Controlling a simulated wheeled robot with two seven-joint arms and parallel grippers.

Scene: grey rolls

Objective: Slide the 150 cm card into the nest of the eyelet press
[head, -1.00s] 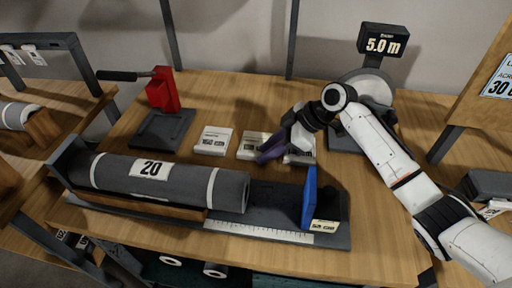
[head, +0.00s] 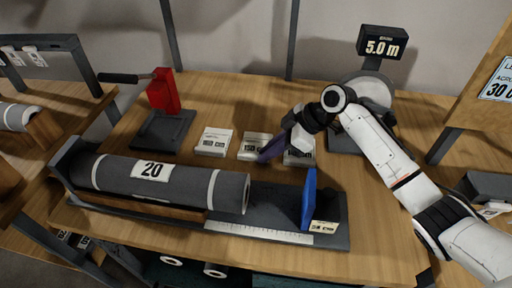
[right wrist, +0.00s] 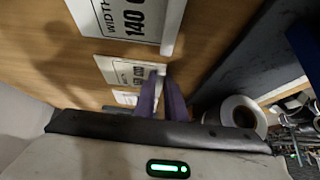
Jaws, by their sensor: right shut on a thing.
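The 150 cm card (head: 254,146) lies on the middle one of three small white holders on the table. In the right wrist view the card (right wrist: 118,71) shows beyond a larger 140 cm card. My right gripper (head: 265,157) has its purple fingers at the card's front right edge. In the right wrist view the fingers (right wrist: 162,88) are close together and shut on that edge, which they partly hide. The eyelet press (head: 163,92) is red with a black lever, at the back left. Its dark base with the nest (head: 160,132) looks empty. My left gripper is out of view.
A left card (head: 213,141) and a right card (head: 299,157) flank the middle one. A grey roll (head: 170,180) marked 20 lies on a cradle in front, with a blue upright stop (head: 309,198). A display (head: 383,43) reads 5.0 m. The table between cards and press is clear.

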